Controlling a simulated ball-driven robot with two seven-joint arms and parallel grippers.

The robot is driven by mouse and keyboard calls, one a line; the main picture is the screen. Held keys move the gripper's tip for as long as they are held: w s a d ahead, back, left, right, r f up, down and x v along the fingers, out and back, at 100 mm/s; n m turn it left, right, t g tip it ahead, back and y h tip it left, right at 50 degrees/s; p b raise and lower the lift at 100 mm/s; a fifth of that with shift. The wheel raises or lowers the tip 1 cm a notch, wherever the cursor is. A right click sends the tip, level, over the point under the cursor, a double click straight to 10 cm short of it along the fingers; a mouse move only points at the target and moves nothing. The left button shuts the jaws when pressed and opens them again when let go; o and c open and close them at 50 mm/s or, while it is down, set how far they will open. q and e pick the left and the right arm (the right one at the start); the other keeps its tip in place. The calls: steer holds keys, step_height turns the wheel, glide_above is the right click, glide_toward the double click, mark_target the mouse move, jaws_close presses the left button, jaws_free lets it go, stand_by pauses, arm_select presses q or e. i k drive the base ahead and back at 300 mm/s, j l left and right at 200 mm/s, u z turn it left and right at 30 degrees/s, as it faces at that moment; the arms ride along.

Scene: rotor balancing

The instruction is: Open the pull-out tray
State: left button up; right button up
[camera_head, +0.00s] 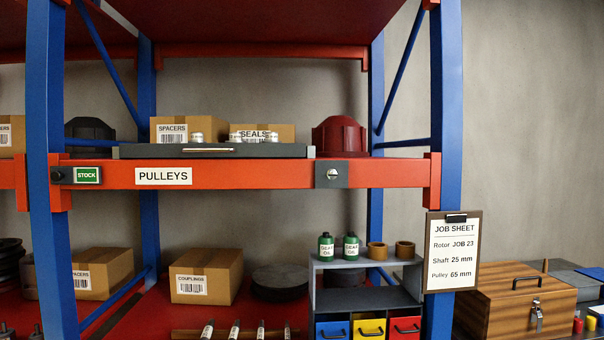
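The pull-out tray (260,151) has a long dark grey front and sits on the upper shelf, just above the orange beam with the PULLEYS label (163,176). A thin pale strip, perhaps its handle, runs along the middle of the front. A few small pale items show above the tray's front edge, but its inside is hidden. I cannot tell how far out the tray stands. A grey plate with a round silver knob or lock (333,174) is on the beam below the tray's right end. Neither of my grippers is in view.
Blue rack posts (52,180) stand left and right of the shelf. Behind the tray are a SPACERS box (172,129), a SEALS box and a red housing (340,136). A job sheet (453,252) hangs on the right post. Space before the tray looks clear.

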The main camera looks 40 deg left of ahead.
mark_target(229, 149)
steer(key=u, duration=1.8)
